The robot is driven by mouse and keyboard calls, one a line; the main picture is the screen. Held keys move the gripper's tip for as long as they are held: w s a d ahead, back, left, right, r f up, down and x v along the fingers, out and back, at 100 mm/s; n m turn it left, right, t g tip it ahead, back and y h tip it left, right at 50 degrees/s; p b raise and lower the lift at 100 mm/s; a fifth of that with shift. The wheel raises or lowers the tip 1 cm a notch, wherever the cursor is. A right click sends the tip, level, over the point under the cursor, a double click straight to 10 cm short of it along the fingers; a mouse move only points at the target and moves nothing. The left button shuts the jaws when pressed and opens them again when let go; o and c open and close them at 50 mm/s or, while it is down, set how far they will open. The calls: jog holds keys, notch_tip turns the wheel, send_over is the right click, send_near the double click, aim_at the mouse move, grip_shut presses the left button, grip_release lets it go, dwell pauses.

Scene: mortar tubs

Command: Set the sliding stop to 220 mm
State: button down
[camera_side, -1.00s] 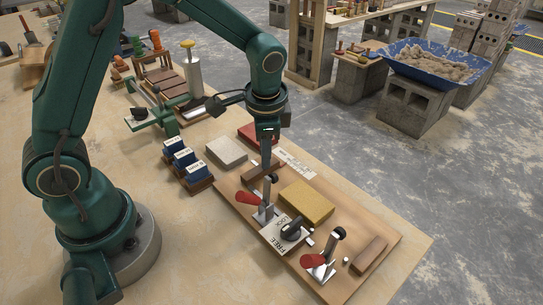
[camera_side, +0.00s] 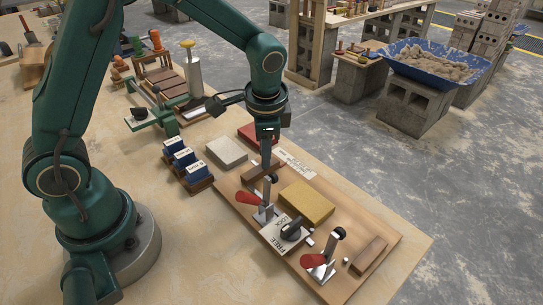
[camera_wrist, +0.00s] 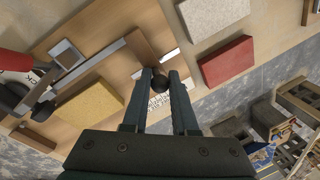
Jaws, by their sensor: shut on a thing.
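My gripper (camera_side: 266,160) is low over the far left end of the wooden board (camera_side: 385,225). In the wrist view my gripper (camera_wrist: 163,82) is shut on a dark round knob (camera_wrist: 160,84), which appears to belong to the sliding stop. A brown wooden bar (camera_wrist: 146,47) lies beside the knob; it also shows in the side view (camera_side: 254,177), partly behind the gripper. A white printed scale (camera_side: 297,163) lies beside the bar, but the fingers partly hide it in the wrist view (camera_wrist: 157,102). I cannot read its numbers or the stop's setting.
On the board are a yellow block (camera_side: 307,203), two red-handled clamps (camera_side: 248,198) (camera_side: 313,261) and a black lock knob (camera_side: 291,230) on a plate marked FREE and LOCK. A grey slab (camera_side: 227,151), a red block (camera_side: 248,134) and blue boxes (camera_side: 184,158) stand close by.

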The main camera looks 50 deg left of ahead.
jog(key=shift+d, duration=0.85)
jog(key=c, duration=0.7)
grip_release()
jog(key=shift+s+d+r, duration=0.15)
jog(key=shift+d+r, duration=0.05)
jog(key=shift+r, duration=1.1)
jog(key=shift+s+d+r, duration=0.1)
jog(key=shift+d+r, duration=0.05)
jog(key=shift+r, duration=1.1)
